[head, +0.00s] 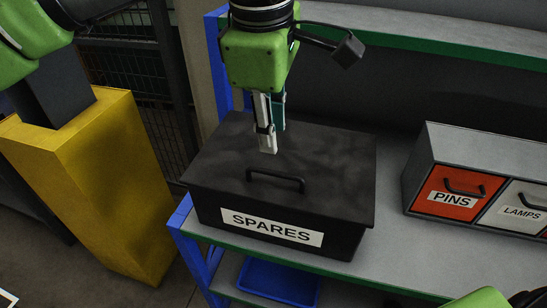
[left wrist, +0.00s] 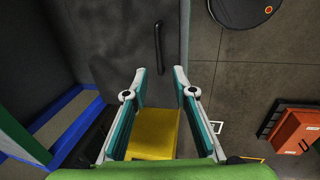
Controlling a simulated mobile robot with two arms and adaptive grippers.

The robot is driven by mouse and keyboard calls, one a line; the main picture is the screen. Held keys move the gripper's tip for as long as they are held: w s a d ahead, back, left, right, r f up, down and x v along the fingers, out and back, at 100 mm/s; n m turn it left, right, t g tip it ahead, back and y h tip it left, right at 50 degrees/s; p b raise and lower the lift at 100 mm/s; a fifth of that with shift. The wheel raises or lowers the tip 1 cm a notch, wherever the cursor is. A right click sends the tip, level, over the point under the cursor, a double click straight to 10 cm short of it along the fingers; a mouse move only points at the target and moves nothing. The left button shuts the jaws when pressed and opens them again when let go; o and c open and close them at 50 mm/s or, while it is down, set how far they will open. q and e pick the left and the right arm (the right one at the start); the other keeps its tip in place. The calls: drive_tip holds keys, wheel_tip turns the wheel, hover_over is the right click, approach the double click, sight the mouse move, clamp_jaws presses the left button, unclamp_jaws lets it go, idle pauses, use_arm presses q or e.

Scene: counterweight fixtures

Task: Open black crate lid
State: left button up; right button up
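The black crate (head: 205,205) with a SPARES label sits on the grey shelf (head: 385,240). Its flat dark lid (head: 335,155) lies closed on top, with a black bar handle (head: 276,181) near the front edge. My left gripper (head: 271,142) points down over the lid, behind the handle; whether the tips touch the lid is not clear. In the left wrist view, its two fingers (left wrist: 157,78) are apart with nothing between them, and the handle (left wrist: 158,47) shows ahead of the tips. My right gripper is not in view.
A grey drawer unit (head: 490,150) with PINS and LAMPS drawers stands right of the crate. A green-edged upper shelf (head: 430,45) runs behind. A blue bin (head: 278,282) sits below. A yellow box-shaped stand (head: 110,190) is at left, near a dark mesh fence (head: 128,75).

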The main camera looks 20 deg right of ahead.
sight(276, 172)
use_arm(q)
drive_tip(key=f+p, duration=0.1)
drive_tip(key=f, duration=0.2)
drive_tip(key=w+f, duration=0.1)
drive_tip(key=f, duration=0.2)
drive_tip(key=w+d+f+p, duration=0.1)
drive_tip(key=f, duration=0.2)
drive_tip(key=shift+w+f+p, duration=0.1)
drive_tip(key=shift+f+p, duration=0.15)
drive_tip(key=shift+p, duration=0.1)
drive_tip(key=shift+f, duration=0.3)
drive_tip(key=shift+d+f, duration=0.1)
drive_tip(key=shift+f, duration=0.2)
drive_tip(key=c, duration=0.5)
clamp_jaws()
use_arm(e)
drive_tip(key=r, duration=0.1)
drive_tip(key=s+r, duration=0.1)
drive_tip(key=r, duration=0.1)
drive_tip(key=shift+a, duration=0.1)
